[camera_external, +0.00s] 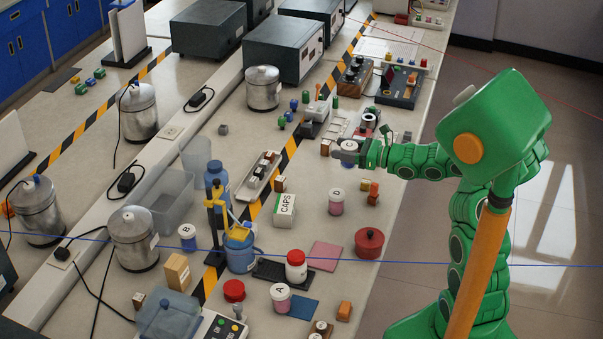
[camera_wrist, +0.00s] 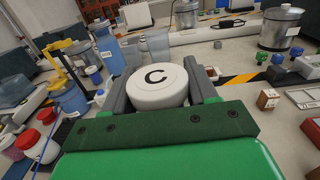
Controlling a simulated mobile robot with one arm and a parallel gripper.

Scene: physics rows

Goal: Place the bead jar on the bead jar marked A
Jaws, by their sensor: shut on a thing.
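My gripper (camera_wrist: 158,90) is shut on a bead jar with a white lid marked C (camera_wrist: 157,82). In the external view my gripper (camera_external: 361,152) holds it above the right part of the bench, and the jar is partly hidden by the fingers. The bead jar marked A (camera_external: 281,298), white-lidded with pinkish contents, stands upright at the front of the bench, well away from my gripper. Its lid top looks clear.
A blue mat (camera_external: 304,308) lies beside jar A. A red lid (camera_external: 234,291), a white jar with a red cap (camera_external: 296,266) and a red pot (camera_external: 369,243) stand nearby. Jar D (camera_external: 336,203) and the CAPS box (camera_external: 284,210) stand between my gripper and jar A.

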